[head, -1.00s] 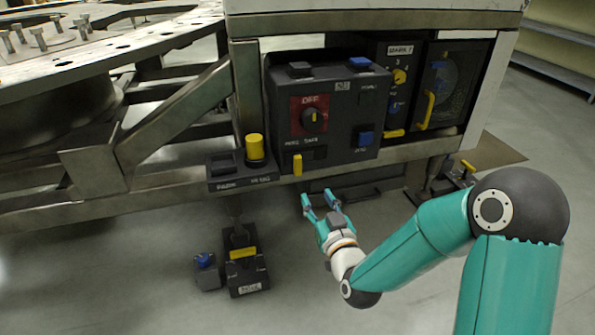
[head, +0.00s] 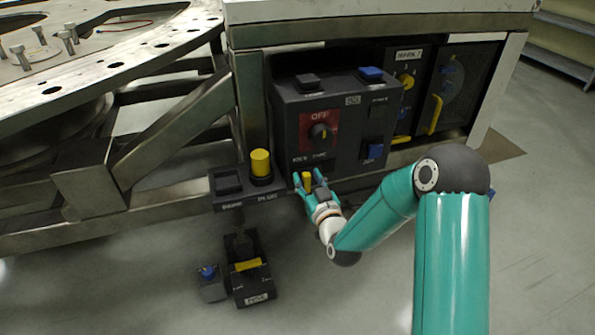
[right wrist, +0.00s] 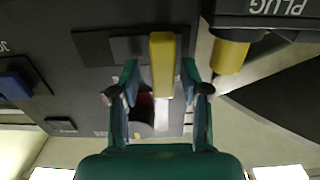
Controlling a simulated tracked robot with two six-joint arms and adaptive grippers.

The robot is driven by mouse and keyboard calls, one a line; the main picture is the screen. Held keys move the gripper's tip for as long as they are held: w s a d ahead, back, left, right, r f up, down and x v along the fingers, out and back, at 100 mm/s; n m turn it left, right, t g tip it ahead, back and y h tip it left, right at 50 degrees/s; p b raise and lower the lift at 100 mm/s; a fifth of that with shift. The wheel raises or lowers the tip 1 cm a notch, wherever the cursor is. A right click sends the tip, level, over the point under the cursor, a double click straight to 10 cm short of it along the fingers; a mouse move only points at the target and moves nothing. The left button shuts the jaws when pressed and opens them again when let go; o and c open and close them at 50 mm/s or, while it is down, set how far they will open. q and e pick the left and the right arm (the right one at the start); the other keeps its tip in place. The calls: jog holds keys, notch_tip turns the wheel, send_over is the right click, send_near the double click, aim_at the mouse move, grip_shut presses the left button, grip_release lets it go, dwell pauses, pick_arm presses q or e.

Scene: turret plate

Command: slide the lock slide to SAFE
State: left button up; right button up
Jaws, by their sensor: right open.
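The lock slide is a yellow upright tab (head: 307,181) low on the front of the dark control box (head: 345,150), below the red OFF plate. Small labels above it are too blurred to read surely. In the right wrist view the yellow lock slide (right wrist: 162,65) stands toward the right end of a dark slot. My right gripper (head: 308,178) is at the slide, with its fingers apart. In the right wrist view the gripper (right wrist: 160,80) has one finger on each side of the tab, with gaps visible. My left gripper is not in view.
A yellow knob (head: 260,163) on a small box marked PLUG stands just left of the slide. It also shows in the right wrist view (right wrist: 230,56). A black pedal-like box (head: 249,283) and a smaller blue-topped box (head: 211,284) are on the floor. A steel frame rail runs below.

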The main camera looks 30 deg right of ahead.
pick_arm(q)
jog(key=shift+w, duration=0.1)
pick_arm(e)
jog(key=shift+w, duration=0.2)
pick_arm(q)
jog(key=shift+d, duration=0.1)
pick_arm(e)
jog(key=shift+a, duration=0.1)
grip_shut()
